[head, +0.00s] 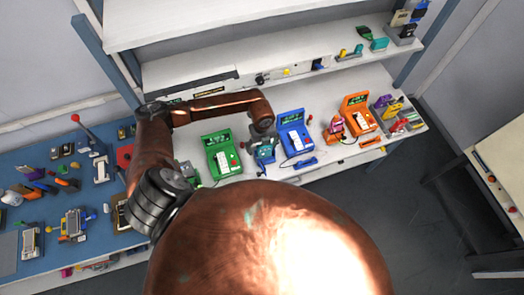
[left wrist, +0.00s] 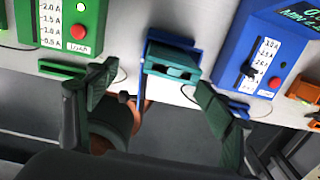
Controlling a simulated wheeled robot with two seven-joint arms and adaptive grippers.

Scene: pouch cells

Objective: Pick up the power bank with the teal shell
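A teal block (left wrist: 172,68), which looks like the teal-shelled power bank, sits in a blue cradle (left wrist: 146,50) on the white bench in the left wrist view. My left gripper (left wrist: 158,79) is open, with its two dark green finger pads apart on either side of the block's near side. It does not visibly touch the block. In the head view the left gripper (head: 263,146) is over the blue cradle area, between the green and blue testers, and hides part of it. My right gripper is not in view.
A green tester (head: 221,155) stands left of the cradle and a blue tester (head: 294,132) right of it. An orange tester (head: 357,115) is farther right. Another teal item (head: 379,43) lies on the upper shelf. A blue table (head: 50,170) holds several small devices at left.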

